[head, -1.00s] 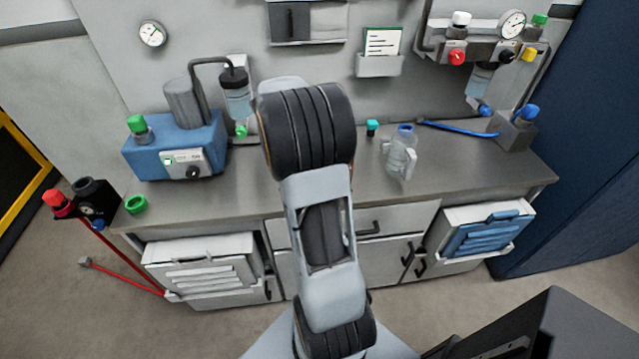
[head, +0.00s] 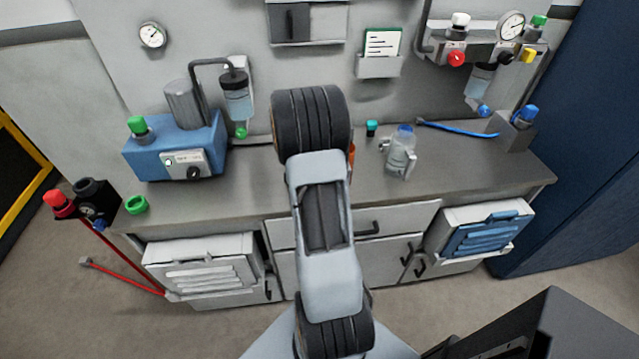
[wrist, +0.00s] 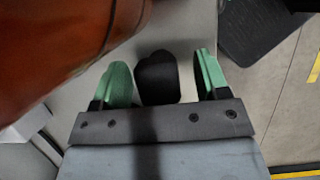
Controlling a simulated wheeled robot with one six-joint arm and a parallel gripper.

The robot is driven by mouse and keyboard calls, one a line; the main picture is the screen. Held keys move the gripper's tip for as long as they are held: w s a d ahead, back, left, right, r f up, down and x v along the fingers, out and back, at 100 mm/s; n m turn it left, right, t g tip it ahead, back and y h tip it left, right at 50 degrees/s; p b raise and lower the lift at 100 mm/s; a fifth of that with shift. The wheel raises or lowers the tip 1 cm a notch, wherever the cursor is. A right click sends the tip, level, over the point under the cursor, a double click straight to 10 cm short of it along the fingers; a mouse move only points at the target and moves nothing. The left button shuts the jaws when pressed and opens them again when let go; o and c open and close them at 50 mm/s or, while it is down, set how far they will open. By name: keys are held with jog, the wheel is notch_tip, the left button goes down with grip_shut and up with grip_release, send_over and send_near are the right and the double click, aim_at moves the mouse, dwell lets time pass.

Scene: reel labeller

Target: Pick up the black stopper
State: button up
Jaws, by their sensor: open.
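The black stopper (wrist: 158,78) shows in the wrist view, on the pale grey surface, between the two green-tipped fingers of my gripper (wrist: 163,77). The fingers are open, with a gap on each side of the stopper, wider on the right. I cannot tell how far the stopper lies below the fingertips. In the head view my arm hides both the gripper and the stopper.
A large orange-brown object (wrist: 60,45) is close to the left finger in the wrist view. In the head view a clear jug (head: 401,155) and a teal cap (head: 371,128) stand right of my arm. A blue machine (head: 172,150) stands left. The bench front between is clear.

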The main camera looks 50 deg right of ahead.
jog(key=shift+f, duration=0.1)
jog(key=c, duration=1)
jog(key=shift+r, duration=0.5)
notch_tip(320, 180, up, 2)
jog(key=shift+r, duration=0.1)
jog(key=w+a+r+b, duration=0.1)
jog(key=w+a+r, duration=0.1)
jog(key=a+r, duration=0.8)
jog(key=a, duration=0.3)
jog(key=shift+w+a, duration=0.35)
jog(key=shift+w, duration=0.05)
